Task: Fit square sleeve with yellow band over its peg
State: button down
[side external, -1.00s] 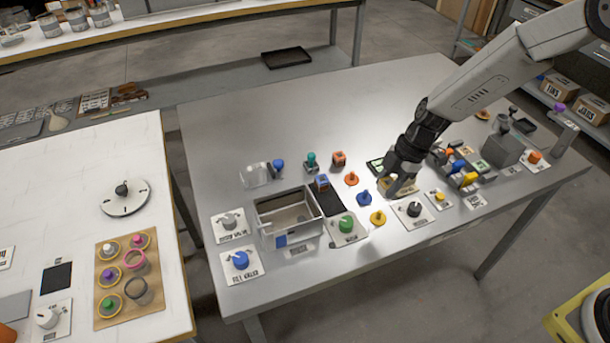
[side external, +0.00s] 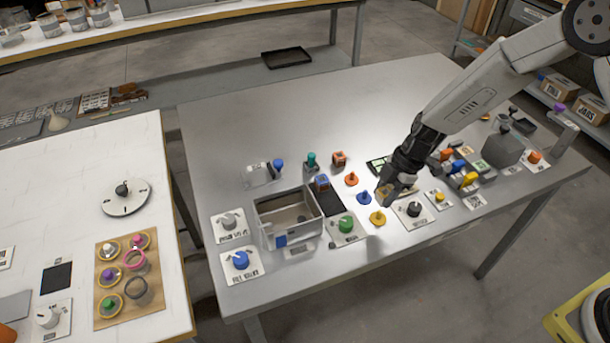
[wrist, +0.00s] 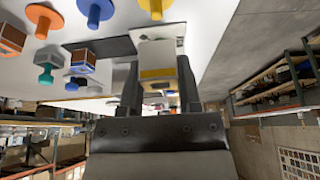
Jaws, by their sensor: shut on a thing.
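My gripper (side external: 386,196) is shut on a pale square sleeve with a yellow band (wrist: 157,62), which sits between the two fingers in the wrist view. In the side view the fingers mostly hide the sleeve. The gripper is low over the table, just right of the blue peg (side external: 364,198) and above and right of the yellow peg (side external: 377,217). The yellow peg also shows at the top of the wrist view (wrist: 155,6), apart from the sleeve. Whether the sleeve touches the table cannot be told.
An orange peg (side external: 351,179) stands behind the blue one. Orange-banded (side external: 339,159) and blue-banded (side external: 321,184) square pieces stand to the left, near a grey bin (side external: 288,218). A black knob on a white plate (side external: 413,210) is close right of the gripper. The back of the table is clear.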

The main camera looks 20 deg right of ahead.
aim_at(380, 212)
jog(key=shift+f, duration=1.25)
jog(key=shift+f, duration=2)
jog(key=shift+c, duration=1.1)
grip_release()
jog(key=shift+r, duration=0.1)
jog(key=v, duration=0.7)
jog(key=shift+d+r, duration=0.2)
jog(key=shift+r, duration=0.1)
